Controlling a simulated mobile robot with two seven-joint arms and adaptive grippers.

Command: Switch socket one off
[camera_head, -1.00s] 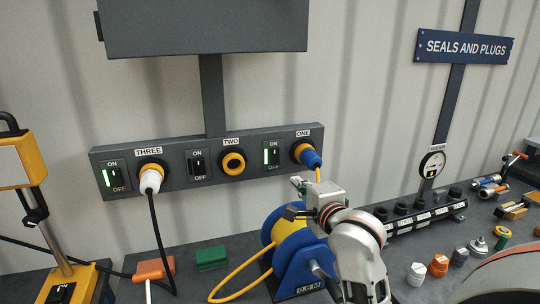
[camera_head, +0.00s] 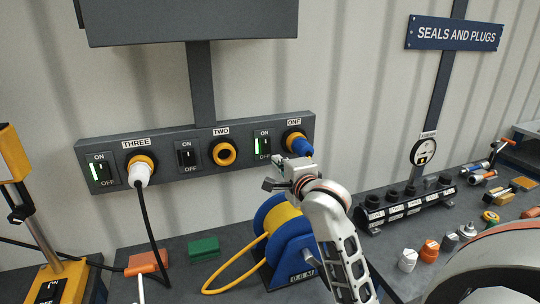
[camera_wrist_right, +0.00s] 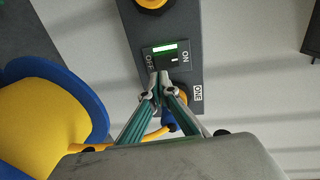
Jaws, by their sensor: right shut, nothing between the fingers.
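Socket one (camera_head: 294,139) is the yellow-ringed socket at the right end of the dark wall panel, with a blue plug (camera_head: 301,147) in it. Its switch (camera_head: 262,144) is just left of it, with a lit green strip; the switch also shows in the right wrist view (camera_wrist_right: 171,53). My right gripper (camera_head: 275,163) is shut and empty, just below and in front of this switch. In the right wrist view its fingertips (camera_wrist_right: 162,78) overlap the switch's OFF end; whether they touch it I cannot tell. My left gripper is not in view.
Socket three (camera_head: 145,163) holds a white plug, and its switch (camera_head: 102,172) is lit green. Socket two (camera_head: 224,153) is empty and its switch (camera_head: 187,156) is dark. A blue cable reel (camera_head: 292,245) with yellow cable stands below my right gripper.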

